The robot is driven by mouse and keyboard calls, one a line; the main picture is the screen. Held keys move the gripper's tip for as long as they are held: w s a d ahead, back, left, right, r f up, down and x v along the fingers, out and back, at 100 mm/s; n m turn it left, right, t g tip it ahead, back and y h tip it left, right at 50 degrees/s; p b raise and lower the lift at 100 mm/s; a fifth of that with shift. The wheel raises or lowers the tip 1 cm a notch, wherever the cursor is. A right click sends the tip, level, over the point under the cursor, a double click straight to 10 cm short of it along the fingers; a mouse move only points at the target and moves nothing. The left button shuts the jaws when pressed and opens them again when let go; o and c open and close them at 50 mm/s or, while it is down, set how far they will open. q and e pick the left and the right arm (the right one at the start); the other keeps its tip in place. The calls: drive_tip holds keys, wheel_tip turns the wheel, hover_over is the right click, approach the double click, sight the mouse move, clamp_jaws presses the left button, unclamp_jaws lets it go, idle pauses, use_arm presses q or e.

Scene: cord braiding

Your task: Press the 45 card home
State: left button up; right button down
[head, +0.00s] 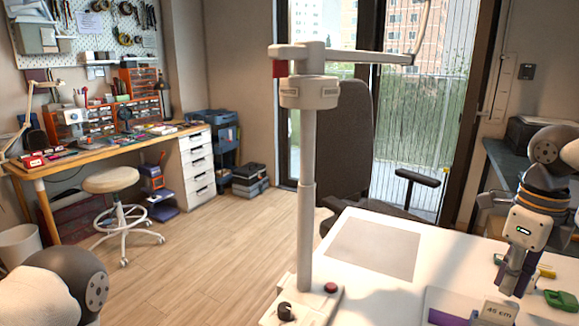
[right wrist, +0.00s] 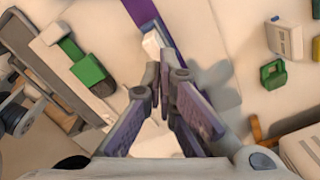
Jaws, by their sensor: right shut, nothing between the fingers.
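The 45 card (head: 498,313) is a pale card reading "45 cm", standing at the bottom right of the head view. Its lower part is cut off by the frame, so how deep it sits is hidden. My right gripper (head: 514,284) is shut and empty, pointing down just above and behind the card's top edge. In the right wrist view the closed fingertips (right wrist: 158,72) are close to a small white piece (right wrist: 151,44), which looks like the card seen from above. Whether they touch it I cannot tell. My left gripper is not in view.
A purple strip (head: 447,318) lies left of the card. A green piece (head: 562,300) lies to the right on the white table (head: 350,285). A pale post (head: 308,200) with a crossarm stands left of the gripper. A grey mat (head: 374,249) lies on clear table.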

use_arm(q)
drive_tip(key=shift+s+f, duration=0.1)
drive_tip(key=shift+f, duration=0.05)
use_arm(e)
drive_tip(key=shift+f, duration=1.5)
drive_tip(key=shift+r, duration=0.1)
wheel_tip(320, 180, up, 3)
drive_tip(key=shift+f, duration=0.1)
drive_tip(key=shift+r+p, duration=0.65)
drive_tip(key=shift+r, duration=1.9)
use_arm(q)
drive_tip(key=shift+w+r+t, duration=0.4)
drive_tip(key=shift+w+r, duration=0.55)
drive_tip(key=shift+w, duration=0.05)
